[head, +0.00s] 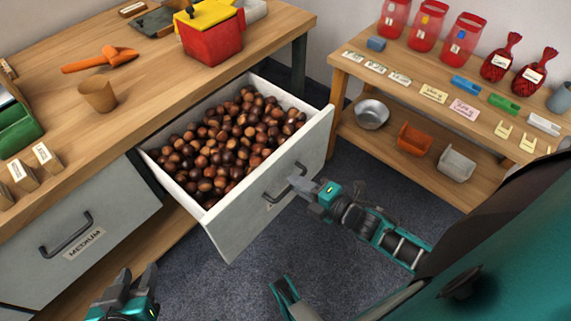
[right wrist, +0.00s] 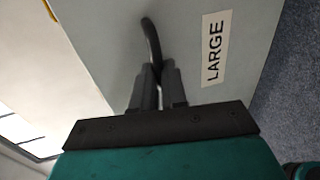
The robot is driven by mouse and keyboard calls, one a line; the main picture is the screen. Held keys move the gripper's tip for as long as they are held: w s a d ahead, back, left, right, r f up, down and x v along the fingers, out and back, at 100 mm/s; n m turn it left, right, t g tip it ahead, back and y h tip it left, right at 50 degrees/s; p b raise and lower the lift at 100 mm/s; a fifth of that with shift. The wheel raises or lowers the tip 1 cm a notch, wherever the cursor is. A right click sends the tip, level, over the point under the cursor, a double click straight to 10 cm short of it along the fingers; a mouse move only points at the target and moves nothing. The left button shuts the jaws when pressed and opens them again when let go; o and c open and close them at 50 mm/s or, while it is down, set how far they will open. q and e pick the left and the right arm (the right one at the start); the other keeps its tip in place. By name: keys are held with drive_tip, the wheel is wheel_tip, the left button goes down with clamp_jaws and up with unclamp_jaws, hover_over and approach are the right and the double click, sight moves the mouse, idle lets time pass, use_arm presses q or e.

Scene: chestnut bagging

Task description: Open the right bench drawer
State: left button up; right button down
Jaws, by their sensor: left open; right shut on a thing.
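The right bench drawer (head: 237,212) is pulled well out of the bench and is full of brown chestnuts (head: 228,140). In the right wrist view its grey front (right wrist: 105,35) carries a label (right wrist: 215,48) reading LARGE. My right gripper (head: 300,185) is shut on the drawer's dark handle (head: 279,188); the handle also shows between the fingers in the right wrist view (right wrist: 152,40). My left gripper (head: 134,282) is open and empty at the lower left, in front of the left drawer (head: 100,230), which is shut and labelled MEDIUM.
The wooden bench top (head: 150,75) holds an orange scoop (head: 100,59), a tan cup (head: 98,94) and a red and yellow box (head: 212,35). A shelf unit (head: 335,65) with jars and bags stands at right. Carpeted floor (head: 350,190) lies between.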

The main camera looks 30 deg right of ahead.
use_arm(q)
drive_tip(key=shift+w+r, duration=0.35)
drive_tip(key=shift+r, duration=0.1)
use_arm(e)
drive_tip(key=shift+v, duration=0.85)
use_arm(q)
drive_tip(key=shift+a, duration=0.1)
use_arm(e)
drive_tip(key=shift+f, duration=0.15)
drive_tip(key=c, duration=1.2)
unclamp_jaws()
use_arm(q)
drive_tip(key=shift+s+f, duration=0.2)
drive_tip(key=shift+s, duration=0.05)
use_arm(e)
drive_tip(key=shift+o, duration=0.2)
use_arm(q)
drive_tip(key=shift+r+p, duration=0.95)
drive_tip(key=shift+p, duration=0.15)
use_arm(e)
drive_tip(key=v, duration=1.3)
